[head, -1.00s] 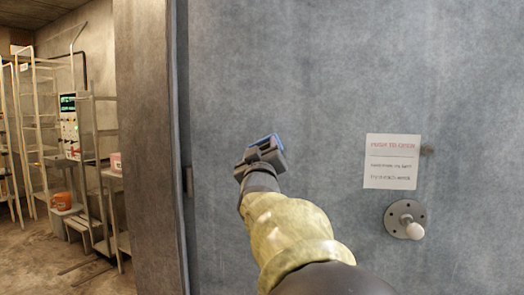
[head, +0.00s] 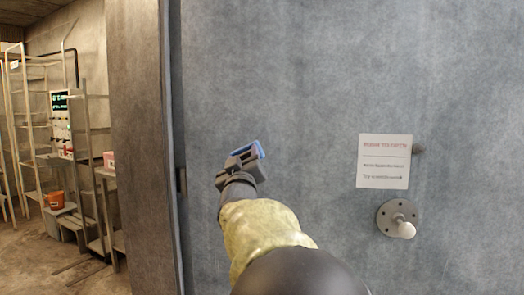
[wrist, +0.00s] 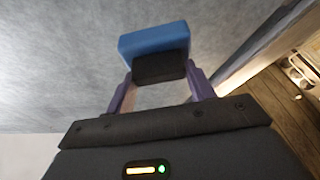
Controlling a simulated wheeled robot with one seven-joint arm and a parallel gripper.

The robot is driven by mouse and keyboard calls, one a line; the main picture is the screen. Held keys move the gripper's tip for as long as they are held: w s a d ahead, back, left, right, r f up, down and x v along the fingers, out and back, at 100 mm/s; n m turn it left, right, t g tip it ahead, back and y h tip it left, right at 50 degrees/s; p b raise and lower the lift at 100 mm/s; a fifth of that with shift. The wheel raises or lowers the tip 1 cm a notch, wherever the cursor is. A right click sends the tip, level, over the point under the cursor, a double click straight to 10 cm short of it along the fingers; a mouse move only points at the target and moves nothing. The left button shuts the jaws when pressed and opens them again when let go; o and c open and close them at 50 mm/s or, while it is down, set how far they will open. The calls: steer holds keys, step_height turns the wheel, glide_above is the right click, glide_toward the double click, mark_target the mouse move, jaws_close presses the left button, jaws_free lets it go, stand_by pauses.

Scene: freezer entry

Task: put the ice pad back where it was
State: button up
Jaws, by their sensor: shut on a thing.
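The ice pad (wrist: 153,40) is a blue block with a dark part at its near end, held out in front of the grey door in the wrist view. It also shows as a small blue shape in the head view (head: 258,148). My gripper (head: 249,157) is shut on it, with one purple finger on each side in the wrist view (wrist: 160,90). In the head view the gripper partly hides the pad. The place where the pad was before cannot be told from these frames.
A large grey door (head: 300,70) fills the middle and right. It bears a white sign (head: 384,161) and a round metal knob plate (head: 389,214). A door frame post (head: 140,150) stands left of it. Metal shelves (head: 38,120) and an orange bucket (head: 55,200) are at far left.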

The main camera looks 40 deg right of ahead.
steer(key=w+a+f+n+y+p, duration=0.1)
steer(key=w+a+f+p, duration=0.55)
steer(key=w+f, duration=0.55)
steer(key=w+a+f+t+y+p, duration=0.2)
steer(key=w+a+f+p, duration=0.4)
steer(key=a+f, duration=0.3)
steer(key=s+a+f+n+t+y+p, duration=0.1)
steer(key=s+a+f+y+p, duration=0.1)
steer(key=a+f+p, duration=0.3)
steer(key=s+a+f+n+y+p, duration=0.1)
steer(key=s+a+f+n+p, duration=0.15)
steer(key=f, duration=0.45)
steer(key=s+a+f+n+t+y+p, duration=0.1)
steer(key=s+a+f+n+y+p, duration=0.2)
steer(key=s+f+y+p, duration=0.3)
steer(key=s+a+y+p, duration=0.1)
steer(key=s, duration=0.2)
steer(key=shift+f+t+y, duration=0.15)
steer(key=shift+t+y, duration=0.15)
steer(key=shift+a, duration=0.1)
